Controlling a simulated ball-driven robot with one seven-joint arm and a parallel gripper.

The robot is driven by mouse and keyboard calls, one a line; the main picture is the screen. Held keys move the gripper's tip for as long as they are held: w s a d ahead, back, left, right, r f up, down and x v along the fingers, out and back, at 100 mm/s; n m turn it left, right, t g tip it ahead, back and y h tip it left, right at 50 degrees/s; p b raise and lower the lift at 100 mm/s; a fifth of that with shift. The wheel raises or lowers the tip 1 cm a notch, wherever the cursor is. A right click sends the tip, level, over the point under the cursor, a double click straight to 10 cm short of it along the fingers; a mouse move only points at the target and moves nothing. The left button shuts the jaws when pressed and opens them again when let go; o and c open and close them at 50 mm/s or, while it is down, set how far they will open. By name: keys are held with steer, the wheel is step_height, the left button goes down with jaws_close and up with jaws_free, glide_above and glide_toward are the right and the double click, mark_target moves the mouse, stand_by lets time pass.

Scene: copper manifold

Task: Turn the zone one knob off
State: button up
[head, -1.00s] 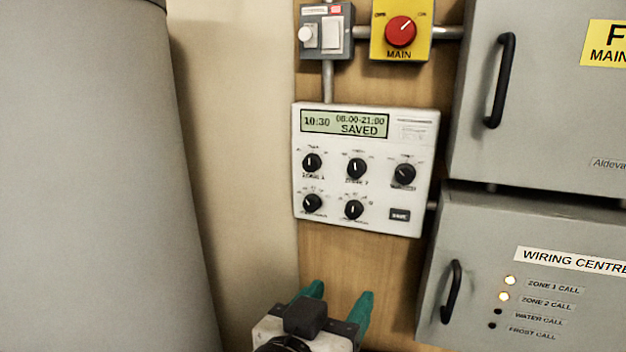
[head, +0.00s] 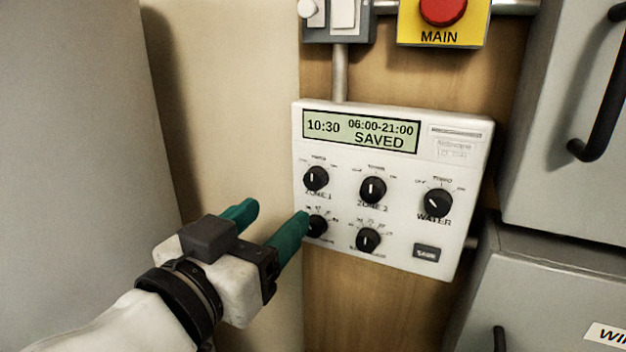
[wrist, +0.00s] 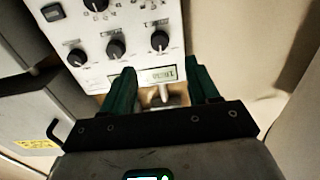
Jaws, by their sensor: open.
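The zone one knob (head: 316,179) is a round black dial at the upper left of the white programmer panel (head: 455,245). Its white pointer stands about straight up, at the middle mark. It also shows in the wrist view (wrist: 160,40), where the panel appears upside down. My gripper (head: 272,216) is open and empty, with two green fingers, at the lower left of the panel. One finger overlaps the lower left knob (head: 317,226) in the head view; contact cannot be told. In the wrist view the fingers (wrist: 162,78) frame the display.
The zone two knob (head: 373,190), water knob (head: 438,203), another lower knob (head: 368,241) and a save button (head: 426,253) share the panel. The display (head: 360,131) reads "SAVED". A yellow main switch (head: 440,38) sits above. Grey cabinets (head: 560,120) stand right.

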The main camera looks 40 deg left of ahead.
mark_target(312, 183)
steer(key=p+x, duration=0.2)
steer(key=x, duration=0.7)
steer(key=shift+w, duration=0.45)
steer(key=c, duration=1)
steer(key=shift+c, duration=0.2)
steer(key=shift+n, duration=0.3)
steer(key=n+p, duration=0.2)
steer(key=n, duration=0.2)
steer(key=shift+r, duration=0.1)
steer(key=shift+n+p, duration=0.95)
steer(key=shift+n, duration=1.15)
